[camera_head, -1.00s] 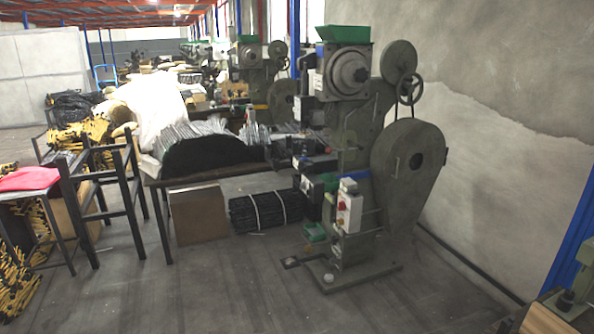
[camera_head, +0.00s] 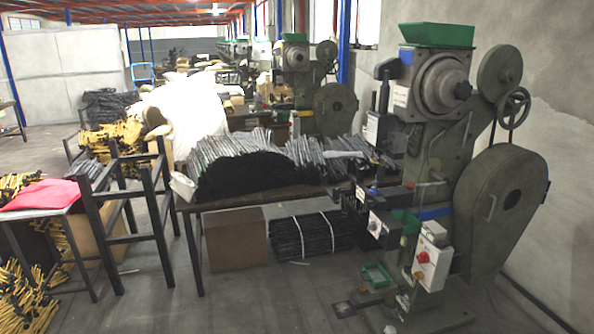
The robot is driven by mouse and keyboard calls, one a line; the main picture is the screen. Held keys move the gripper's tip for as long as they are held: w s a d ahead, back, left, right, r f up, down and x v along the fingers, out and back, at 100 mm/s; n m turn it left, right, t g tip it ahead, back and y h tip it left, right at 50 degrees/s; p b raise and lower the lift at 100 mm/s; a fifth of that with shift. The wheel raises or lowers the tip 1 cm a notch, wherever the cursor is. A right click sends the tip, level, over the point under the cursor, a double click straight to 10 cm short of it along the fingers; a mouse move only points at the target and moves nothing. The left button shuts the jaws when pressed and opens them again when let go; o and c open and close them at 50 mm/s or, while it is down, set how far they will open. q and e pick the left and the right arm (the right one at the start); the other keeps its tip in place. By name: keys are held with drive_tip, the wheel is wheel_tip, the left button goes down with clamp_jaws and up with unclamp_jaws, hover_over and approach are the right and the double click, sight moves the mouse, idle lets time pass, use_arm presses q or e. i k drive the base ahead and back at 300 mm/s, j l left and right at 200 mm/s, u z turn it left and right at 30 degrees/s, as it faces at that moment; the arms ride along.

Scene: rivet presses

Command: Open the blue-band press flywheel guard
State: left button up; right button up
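The near rivet press (camera_head: 440,150) stands at the right, grey-green with a green hopper (camera_head: 436,35) on top. A blue band (camera_head: 433,213) shows on its column. The guard appears shut. A second, similar press (camera_head: 335,106) stands farther back; I cannot make out a band on it. Neither of my grippers is in view.
A table (camera_head: 225,202) with piles of metal strips stands left of the press. A black frame (camera_head: 130,215) and a red cloth (camera_head: 40,194) are farther left. A control box (camera_head: 432,262) sticks out low on the press.

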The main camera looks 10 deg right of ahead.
sight(496, 231)
drive_tip(key=i+l+z, duration=0.1)
drive_tip(key=i+z, duration=0.7)
drive_tip(key=i+j+z, duration=0.25)
drive_tip(key=i+z, duration=0.2)
drive_tip(key=i+l+z, duration=0.15)
drive_tip(key=i+z, duration=0.85)
drive_tip(key=i+l+u, duration=0.15)
drive_tip(key=i+l, duration=0.9)
drive_tip(key=l, duration=0.1)
